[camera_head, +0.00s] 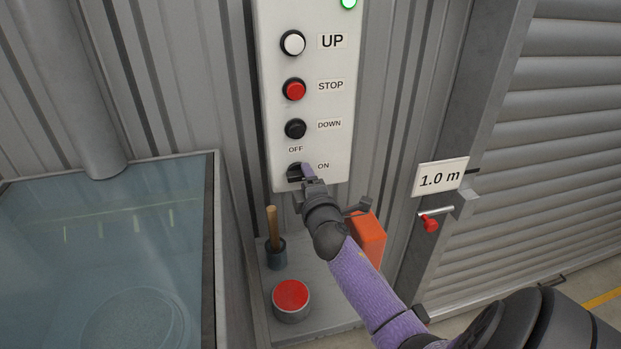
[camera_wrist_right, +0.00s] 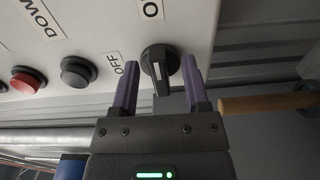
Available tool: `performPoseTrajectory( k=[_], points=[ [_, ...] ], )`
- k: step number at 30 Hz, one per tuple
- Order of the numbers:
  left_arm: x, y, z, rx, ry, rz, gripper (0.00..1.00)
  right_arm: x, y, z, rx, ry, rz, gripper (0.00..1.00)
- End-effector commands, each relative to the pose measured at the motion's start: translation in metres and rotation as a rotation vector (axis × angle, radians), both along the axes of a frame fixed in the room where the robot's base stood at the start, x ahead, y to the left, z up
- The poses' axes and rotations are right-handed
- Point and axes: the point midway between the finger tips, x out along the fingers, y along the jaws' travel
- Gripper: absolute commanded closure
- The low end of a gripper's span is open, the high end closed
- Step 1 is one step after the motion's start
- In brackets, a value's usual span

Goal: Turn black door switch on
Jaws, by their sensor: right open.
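The black door switch (camera_head: 293,173) is a rotary knob at the bottom of the white control panel, between the OFF and ON labels. In the wrist view the knob (camera_wrist_right: 160,66) shows a raised bar with a white mark. I cannot tell which label it points to. My right gripper (camera_head: 303,172) is open at the knob, partly covering it in the head view. In the wrist view the purple fingers of the gripper (camera_wrist_right: 159,60) stand on either side of the knob, with visible gaps. My left gripper is not in view.
Above the switch are the UP (camera_head: 293,42), STOP (camera_head: 294,89) and DOWN (camera_head: 295,128) buttons. Below stand a red-topped can (camera_head: 291,296), a wooden handle (camera_head: 272,228) in a dark cup and an orange block (camera_head: 368,240). A red-knobbed lever (camera_head: 431,222) is at right.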

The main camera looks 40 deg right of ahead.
Motion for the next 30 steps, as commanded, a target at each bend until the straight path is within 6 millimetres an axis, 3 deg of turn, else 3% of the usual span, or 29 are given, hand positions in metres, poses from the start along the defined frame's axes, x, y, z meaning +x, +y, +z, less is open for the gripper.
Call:
performPoseTrajectory(
  k=[6,12,27,30],
  points=[
    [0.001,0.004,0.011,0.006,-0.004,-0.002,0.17,-0.044,0.024,0.001,0.003,0.003,-0.001,0.41],
    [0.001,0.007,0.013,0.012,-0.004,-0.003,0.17,-0.073,0.04,0.0,0.002,0.002,-0.001,0.41],
    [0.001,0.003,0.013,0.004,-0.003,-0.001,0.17,-0.079,0.043,0.0,0.003,0.001,-0.001,0.41],
    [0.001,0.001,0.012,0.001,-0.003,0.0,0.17,-0.086,0.05,-0.008,0.112,0.01,-0.027,0.41]
  ],
)
